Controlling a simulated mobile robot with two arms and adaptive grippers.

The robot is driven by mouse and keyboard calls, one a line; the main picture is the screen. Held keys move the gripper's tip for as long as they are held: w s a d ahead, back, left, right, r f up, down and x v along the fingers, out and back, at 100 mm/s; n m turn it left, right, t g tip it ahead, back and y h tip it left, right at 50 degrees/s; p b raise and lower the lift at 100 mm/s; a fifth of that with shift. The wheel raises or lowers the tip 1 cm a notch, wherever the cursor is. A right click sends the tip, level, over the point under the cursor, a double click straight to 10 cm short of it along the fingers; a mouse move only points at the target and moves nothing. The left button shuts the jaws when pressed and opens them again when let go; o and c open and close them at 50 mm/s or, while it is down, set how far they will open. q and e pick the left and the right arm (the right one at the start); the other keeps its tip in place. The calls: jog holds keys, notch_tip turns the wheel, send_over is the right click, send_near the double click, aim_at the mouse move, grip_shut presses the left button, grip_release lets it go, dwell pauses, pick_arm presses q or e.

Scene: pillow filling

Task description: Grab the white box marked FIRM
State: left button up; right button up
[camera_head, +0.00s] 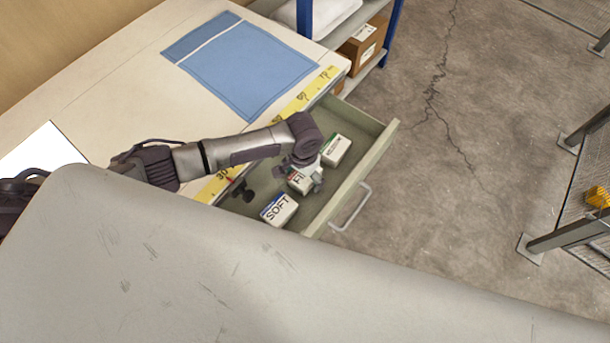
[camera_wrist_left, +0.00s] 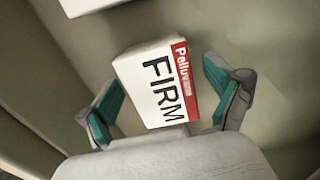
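My right gripper is in neither view.
The SOFT box (camera_head: 279,210) and a green-banded white box (camera_head: 336,149) lie in the drawer on either side. A dark object (camera_head: 242,190) is near the drawer's inner edge. Blue cloth (camera_head: 245,68) lies on the table. Drawer walls bound the space.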

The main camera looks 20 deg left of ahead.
pick_arm(q)
jog(key=c, duration=1.2)
